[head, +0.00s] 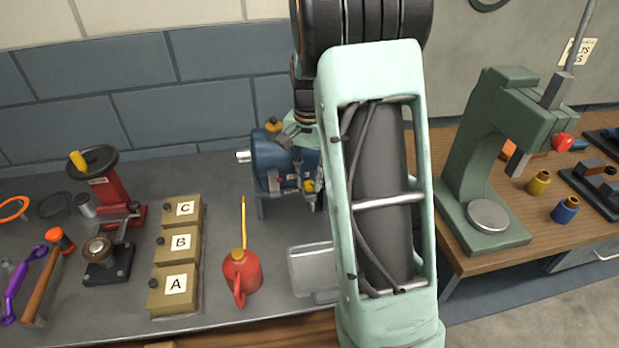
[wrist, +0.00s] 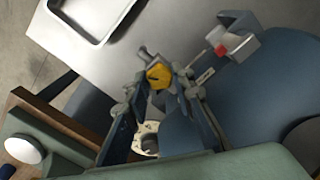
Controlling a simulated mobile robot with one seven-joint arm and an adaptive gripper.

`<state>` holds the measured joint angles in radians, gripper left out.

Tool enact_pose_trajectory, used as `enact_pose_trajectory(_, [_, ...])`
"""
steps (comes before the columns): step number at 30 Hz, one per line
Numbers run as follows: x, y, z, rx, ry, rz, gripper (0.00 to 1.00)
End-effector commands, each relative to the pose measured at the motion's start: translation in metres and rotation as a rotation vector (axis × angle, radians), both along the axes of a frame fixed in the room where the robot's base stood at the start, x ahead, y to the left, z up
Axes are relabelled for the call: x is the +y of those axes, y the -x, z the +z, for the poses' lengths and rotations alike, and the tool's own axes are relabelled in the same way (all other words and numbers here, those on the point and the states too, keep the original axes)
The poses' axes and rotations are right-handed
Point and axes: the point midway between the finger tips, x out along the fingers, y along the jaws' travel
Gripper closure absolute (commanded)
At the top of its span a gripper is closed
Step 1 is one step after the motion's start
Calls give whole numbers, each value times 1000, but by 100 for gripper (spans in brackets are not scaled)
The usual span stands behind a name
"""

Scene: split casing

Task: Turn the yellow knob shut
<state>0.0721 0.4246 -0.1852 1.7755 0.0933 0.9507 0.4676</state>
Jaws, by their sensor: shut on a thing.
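The yellow knob (wrist: 158,75) sits between my gripper's fingertips (wrist: 161,84) in the wrist view, and the fingers are shut on it. In the head view the knob (head: 309,186) shows small at the front of the blue casing (head: 269,163), just left of my arm. My arm hides the right part of the casing and most of my gripper there. The casing also fills the right of the wrist view (wrist: 255,110). The knob's turn angle cannot be told.
An orange-yellow cap (head: 273,126) is on top of the casing. A shallow tray (head: 312,268), a red oil can (head: 242,275) and boxes marked A, B and C (head: 180,243) stand nearby on the bench. A green press (head: 482,165) stands to the right.

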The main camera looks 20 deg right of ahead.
Motion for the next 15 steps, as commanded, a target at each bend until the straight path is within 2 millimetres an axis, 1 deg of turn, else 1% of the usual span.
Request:
enact_pose_trajectory(6, [0, -1, 1, -2, 1, -154, 100])
enact_pose_trajectory(15, [0, -1, 1, -3, 2, -274, 100])
